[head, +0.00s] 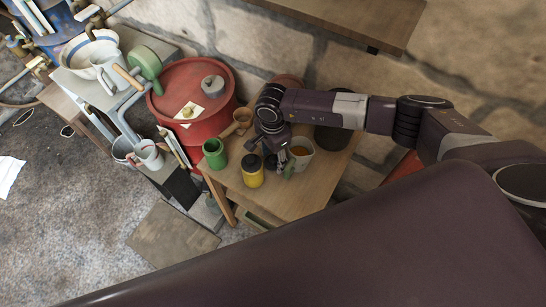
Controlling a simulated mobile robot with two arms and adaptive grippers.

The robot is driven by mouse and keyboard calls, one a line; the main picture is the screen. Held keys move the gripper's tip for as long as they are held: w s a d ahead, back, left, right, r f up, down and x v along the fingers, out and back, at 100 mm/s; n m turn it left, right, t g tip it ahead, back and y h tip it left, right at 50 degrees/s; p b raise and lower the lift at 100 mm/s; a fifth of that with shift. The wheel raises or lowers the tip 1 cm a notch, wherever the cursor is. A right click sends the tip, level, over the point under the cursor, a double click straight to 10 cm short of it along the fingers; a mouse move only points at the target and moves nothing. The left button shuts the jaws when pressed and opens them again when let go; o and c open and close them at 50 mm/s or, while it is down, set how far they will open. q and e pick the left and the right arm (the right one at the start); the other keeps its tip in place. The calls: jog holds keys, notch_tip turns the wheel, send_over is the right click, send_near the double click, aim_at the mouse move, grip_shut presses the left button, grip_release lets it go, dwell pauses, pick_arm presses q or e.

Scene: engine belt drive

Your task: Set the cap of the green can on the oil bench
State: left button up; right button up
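The green can (214,153) stands upright near the left edge of the wooden oil bench (290,203). Its top looks dark and open, with no cap seen on it. My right gripper (279,158) points down low over the middle of the bench, to the right of the green can. A small dark round thing (270,162) shows at the fingers; it may be a cap, but I cannot tell whether it is held or lies on the bench. The fingers are too small and partly hidden to read. My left gripper is out of view.
A yellow can (252,176) with a dark top stands left of my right gripper. A pale jug of amber liquid (300,153) stands close on its right. A wooden scoop (239,121) lies behind. A red drum (195,95) stands at the left. The bench's front is clear.

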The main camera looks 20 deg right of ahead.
aim_at(273, 158)
jog(key=shift+r, duration=0.4)
notch_tip(273, 158, up, 12)
jog(key=b, duration=0.3)
jog(key=shift+f, duration=0.15)
